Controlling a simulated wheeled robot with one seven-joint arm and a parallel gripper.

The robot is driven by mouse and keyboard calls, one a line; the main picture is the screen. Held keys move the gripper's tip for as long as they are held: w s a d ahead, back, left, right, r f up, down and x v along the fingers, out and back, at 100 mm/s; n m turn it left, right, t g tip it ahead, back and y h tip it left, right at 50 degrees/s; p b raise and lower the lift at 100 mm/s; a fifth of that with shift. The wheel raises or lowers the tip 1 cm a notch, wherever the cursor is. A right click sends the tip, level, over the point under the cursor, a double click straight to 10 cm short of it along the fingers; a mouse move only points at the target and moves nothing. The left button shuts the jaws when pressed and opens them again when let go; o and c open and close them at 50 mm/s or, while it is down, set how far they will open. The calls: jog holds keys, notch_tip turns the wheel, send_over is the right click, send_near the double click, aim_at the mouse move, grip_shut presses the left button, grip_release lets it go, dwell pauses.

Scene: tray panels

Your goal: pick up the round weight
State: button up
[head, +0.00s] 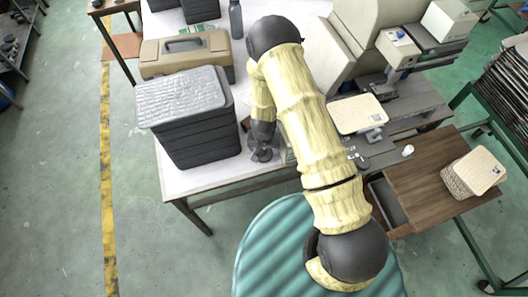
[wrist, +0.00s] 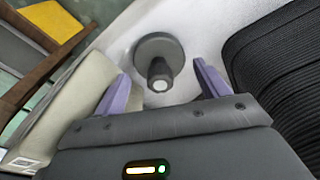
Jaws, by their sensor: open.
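The round weight (wrist: 158,50) is a dark grey disc with a short upright stem, whose light end faces the camera. It stands on the white tabletop in the wrist view. My gripper (wrist: 161,72) is open, with one purple finger to each side of the stem in the picture. The fingers do not appear to touch it. In the head view my gripper (head: 262,148) points down near the table's front edge. The arm and gripper largely hide the weight there, and I cannot clearly separate it.
A stack of dark grey trays (head: 190,120) stands close on the gripper's left in the head view. A tan toolbox (head: 185,52) is behind it. A beige box (wrist: 80,90) is close at left in the wrist view. A wooden side table (head: 425,185) is at right.

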jog(key=shift+w+f, duration=0.1)
jog(key=shift+f, duration=1.1)
jog(key=shift+c, duration=0.4)
jog(key=c, duration=1.1)
